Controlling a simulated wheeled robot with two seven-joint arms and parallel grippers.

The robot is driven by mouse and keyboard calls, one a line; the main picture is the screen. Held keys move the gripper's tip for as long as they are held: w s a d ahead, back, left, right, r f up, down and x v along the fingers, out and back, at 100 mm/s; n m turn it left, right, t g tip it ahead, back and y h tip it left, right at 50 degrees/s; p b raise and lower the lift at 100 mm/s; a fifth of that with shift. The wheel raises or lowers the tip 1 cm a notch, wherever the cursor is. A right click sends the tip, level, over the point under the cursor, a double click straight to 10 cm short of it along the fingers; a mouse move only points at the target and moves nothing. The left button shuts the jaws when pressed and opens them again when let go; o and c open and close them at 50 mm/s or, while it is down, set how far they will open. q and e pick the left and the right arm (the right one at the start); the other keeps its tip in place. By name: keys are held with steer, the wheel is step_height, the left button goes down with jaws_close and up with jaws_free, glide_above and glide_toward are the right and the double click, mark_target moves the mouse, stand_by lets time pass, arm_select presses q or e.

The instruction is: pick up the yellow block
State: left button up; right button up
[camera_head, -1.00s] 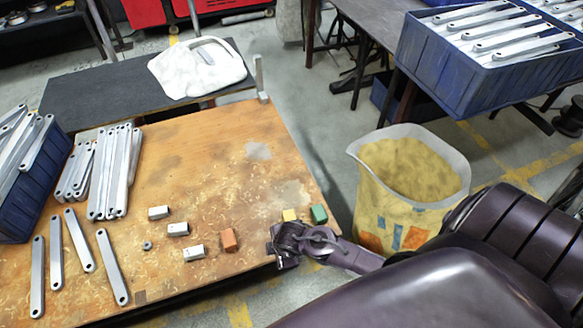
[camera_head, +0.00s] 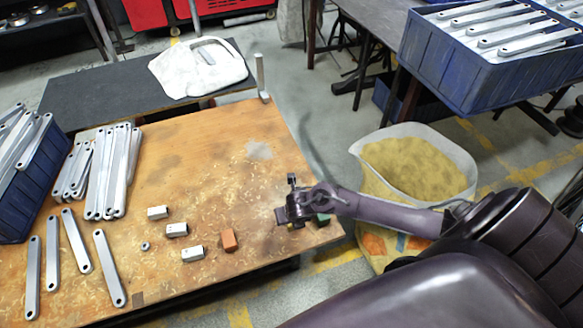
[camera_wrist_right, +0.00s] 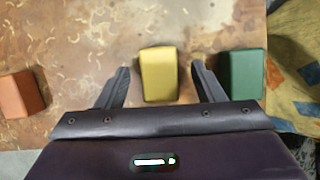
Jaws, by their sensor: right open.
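The yellow block (camera_wrist_right: 160,76) lies on the wooden table, in the middle of the right wrist view. My right gripper (camera_wrist_right: 161,80) is open, with one finger on each side of the yellow block and a gap on both sides. I cannot tell how high the fingers are above the table. In the head view my right gripper (camera_head: 284,200) is over the table's right part and hides the yellow block. My left gripper is not in view.
A green block (camera_wrist_right: 243,75) is close beside the right finger. An orange block (camera_head: 229,240) lies to the left. Several small metal blocks (camera_head: 177,230) and grey brackets (camera_head: 76,240) lie on the table (camera_head: 200,150). A bag of yellow grains (camera_head: 420,165) stands beyond the right edge.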

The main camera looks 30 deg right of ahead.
steer(key=shift+x, duration=1)
steer(key=shift+r, duration=0.1)
steer(key=c, duration=1.1)
steer(key=shift+r, duration=0.1)
steer(key=shift+c, duration=0.2)
